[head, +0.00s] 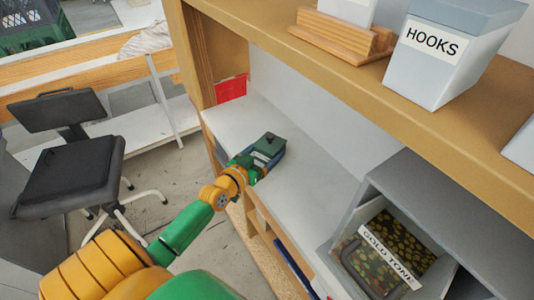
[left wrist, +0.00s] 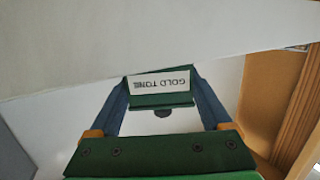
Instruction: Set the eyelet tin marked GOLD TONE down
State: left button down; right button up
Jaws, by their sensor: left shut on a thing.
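The eyelet tin (head: 271,143) is small, dark green and has a dark knob on top. My left gripper (head: 264,160) is shut on it over the white counter, in the middle of the head view. In the left wrist view the green tin (left wrist: 163,101) sits between the two blue fingers (left wrist: 162,108), and its white GOLD TONE label reads upside down. I cannot tell whether the tin's base touches the counter. My right gripper is out of view.
The white counter (head: 310,195) is clear around the tin. A shelf (head: 330,75) above holds a HOOKS bin (head: 440,70). A red item (head: 231,88) stands at the counter's far end.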

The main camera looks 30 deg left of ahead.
pick_arm(q)
jog(key=shift+w, duration=0.15)
jog(key=shift+f, duration=0.15)
grip_release()
jog(key=shift+r, duration=0.2)
jog(key=s+r, duration=0.2)
jog(key=s, duration=1)
jog(key=shift+f, duration=0.1)
